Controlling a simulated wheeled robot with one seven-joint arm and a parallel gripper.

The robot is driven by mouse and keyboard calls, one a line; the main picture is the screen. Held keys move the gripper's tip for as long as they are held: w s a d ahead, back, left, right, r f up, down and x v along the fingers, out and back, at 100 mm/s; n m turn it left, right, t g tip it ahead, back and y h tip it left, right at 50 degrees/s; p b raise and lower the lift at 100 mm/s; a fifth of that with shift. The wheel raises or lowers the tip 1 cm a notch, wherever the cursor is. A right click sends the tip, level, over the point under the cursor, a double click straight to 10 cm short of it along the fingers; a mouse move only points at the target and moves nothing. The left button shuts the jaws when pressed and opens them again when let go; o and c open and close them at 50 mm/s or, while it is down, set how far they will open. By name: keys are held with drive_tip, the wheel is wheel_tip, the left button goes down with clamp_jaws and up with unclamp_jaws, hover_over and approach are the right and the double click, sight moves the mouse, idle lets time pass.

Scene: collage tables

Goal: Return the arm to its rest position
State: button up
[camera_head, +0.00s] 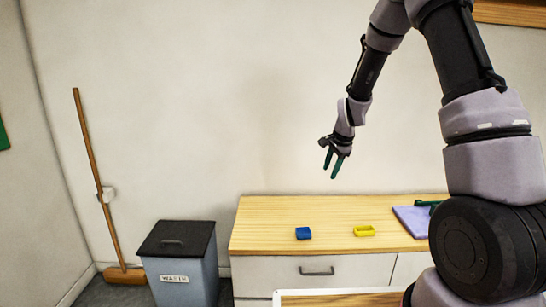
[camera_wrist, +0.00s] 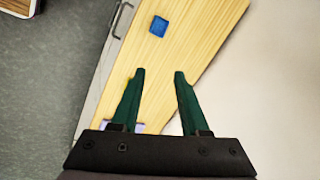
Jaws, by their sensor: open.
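My gripper (camera_head: 333,165) hangs in the air above the wooden counter (camera_head: 270,221) in the head view, with its dark green fingers pointing down. In the wrist view my gripper (camera_wrist: 159,74) has its two fingers spread apart with nothing between them. My arm reaches up and over from the right side of the head view. A blue block (camera_head: 303,233) lies on the counter below and left of my gripper, and it also shows beyond the fingertips in the wrist view (camera_wrist: 159,26).
A yellow open-topped piece (camera_head: 364,231) sits on the counter. A purple cloth or mat (camera_head: 412,220) with a green item lies at its right, partly behind my arm. A grey bin (camera_head: 180,271) and a broom (camera_head: 97,185) stand left. The air around my gripper is clear.

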drive_tip(key=s+d+r+n+t, duration=0.1)
drive_tip(key=s+r+n, duration=0.1)
drive_tip(key=s+r, duration=0.6)
drive_tip(key=s+d+r+n, duration=0.15)
drive_tip(key=s+r, duration=0.25)
drive_tip(key=r, duration=0.8)
drive_tip(key=s+d+r+n+t, duration=0.1)
drive_tip(key=s+r, duration=0.3)
drive_tip(key=s, duration=0.6)
drive_tip(key=s+d+r+n+t, duration=0.1)
drive_tip(key=s+r+n, duration=0.3)
drive_tip(key=s, duration=0.5)
drive_tip(key=shift+s, duration=0.4)
